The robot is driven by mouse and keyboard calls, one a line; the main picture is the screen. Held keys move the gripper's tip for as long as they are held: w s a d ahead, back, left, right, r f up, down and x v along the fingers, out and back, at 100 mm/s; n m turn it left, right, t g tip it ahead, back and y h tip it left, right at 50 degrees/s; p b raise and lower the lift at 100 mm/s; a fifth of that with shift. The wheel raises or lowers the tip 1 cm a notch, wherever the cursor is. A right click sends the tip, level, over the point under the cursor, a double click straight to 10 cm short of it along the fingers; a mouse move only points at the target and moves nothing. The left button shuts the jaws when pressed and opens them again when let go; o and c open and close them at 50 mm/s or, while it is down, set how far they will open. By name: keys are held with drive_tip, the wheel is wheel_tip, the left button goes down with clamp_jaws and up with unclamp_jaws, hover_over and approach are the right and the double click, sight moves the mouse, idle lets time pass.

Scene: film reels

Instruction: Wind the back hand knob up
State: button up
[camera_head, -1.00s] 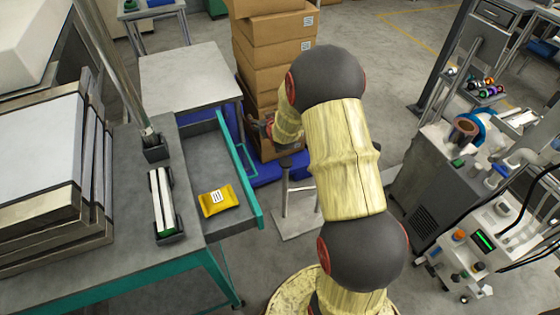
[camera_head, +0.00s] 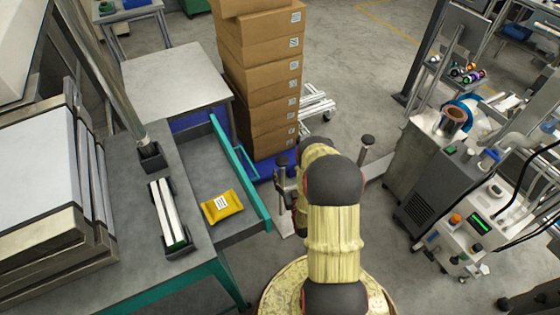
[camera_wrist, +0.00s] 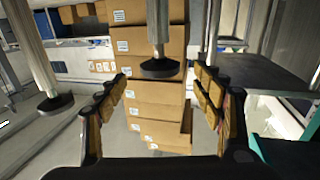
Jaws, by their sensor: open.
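Two black hand knobs top upright metal posts. In the head view, the left knob (camera_head: 282,161) is beside my arm, and the right knob (camera_head: 367,140) stands slightly farther back. The wrist view looks upside down. There one knob (camera_wrist: 160,67) appears between the fingers of my gripper (camera_wrist: 162,78), with visible gaps on both sides. It appears to be the left one of the head view. The other knob (camera_wrist: 55,102) is outside the fingers at the left. My gripper is open and empty. In the head view my arm mostly hides it.
A tall carton stack (camera_head: 262,85) stands behind the posts. An open teal-edged drawer (camera_head: 250,190) holding a yellow packet (camera_head: 221,205) is at the left. A grey machine (camera_head: 440,185) stands at the right. Some floor is clear between the posts and machine.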

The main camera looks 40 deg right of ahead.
sight(280, 156)
drive_tip(key=b+x, duration=0.2)
drive_tip(key=x, duration=0.5)
drive_tip(key=shift+w, duration=0.25)
drive_tip(key=c, duration=1.1)
drive_tip(key=shift+c, duration=0.3)
